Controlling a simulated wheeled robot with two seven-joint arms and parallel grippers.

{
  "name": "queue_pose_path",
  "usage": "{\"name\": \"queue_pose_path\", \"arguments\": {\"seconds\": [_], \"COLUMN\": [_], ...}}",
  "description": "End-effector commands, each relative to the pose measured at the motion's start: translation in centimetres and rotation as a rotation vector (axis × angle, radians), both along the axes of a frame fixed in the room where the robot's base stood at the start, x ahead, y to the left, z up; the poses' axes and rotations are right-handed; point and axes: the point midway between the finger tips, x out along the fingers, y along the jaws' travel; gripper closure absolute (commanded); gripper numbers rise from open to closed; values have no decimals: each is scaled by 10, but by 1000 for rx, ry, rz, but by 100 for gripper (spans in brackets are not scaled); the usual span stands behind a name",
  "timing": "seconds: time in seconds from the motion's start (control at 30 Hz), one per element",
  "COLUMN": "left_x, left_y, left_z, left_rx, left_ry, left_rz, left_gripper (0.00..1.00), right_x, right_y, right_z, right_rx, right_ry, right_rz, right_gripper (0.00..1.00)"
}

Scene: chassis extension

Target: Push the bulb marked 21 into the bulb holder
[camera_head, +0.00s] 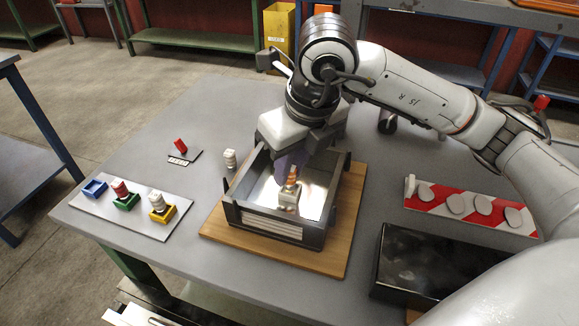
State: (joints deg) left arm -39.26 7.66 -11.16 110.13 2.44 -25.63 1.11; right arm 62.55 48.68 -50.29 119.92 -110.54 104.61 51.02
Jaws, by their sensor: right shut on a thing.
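A dark open-topped chassis box (273,224) stands on a wooden board (335,255) in the middle of the table. Inside it, a small orange-tipped bulb (292,177) stands upright at a pale bulb holder (288,199). Any number on the bulb is too small to read. My right gripper (291,166) reaches down into the box from above and is shut on the bulb. The gripper's fingers partly hide the bulb's top, and I cannot tell how deep it sits in the holder. My left gripper is not in view.
A pale tray (135,224) at the left bears blue, green and yellow holders, with a red and a white piece. A white piece (230,158) and a red piece (181,146) stand behind. A red-striped panel (470,232) and black bin (400,240) are at the right.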

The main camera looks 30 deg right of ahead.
Motion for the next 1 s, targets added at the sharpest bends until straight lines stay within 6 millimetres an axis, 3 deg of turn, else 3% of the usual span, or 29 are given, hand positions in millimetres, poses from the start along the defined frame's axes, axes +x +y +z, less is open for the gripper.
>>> {"name": "queue_pose_path", "arguments": {"seconds": [0.67, 0.7, 0.8, 1.0], "left_x": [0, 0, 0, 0], "left_y": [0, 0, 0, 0], "left_z": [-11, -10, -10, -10], "left_rx": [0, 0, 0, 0], "left_ry": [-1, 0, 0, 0], "left_rz": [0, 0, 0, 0], "left_gripper": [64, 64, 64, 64], "right_x": [0, 0, 0, 0], "right_y": [0, 0, 0, 0], "right_z": [-11, -10, -10, -10], "right_rx": [0, 0, 0, 0], "right_ry": [-1, -1, -1, -1], "right_rz": [0, 0, 0, 0], "right_gripper": [100, 79, 62, 61]}}
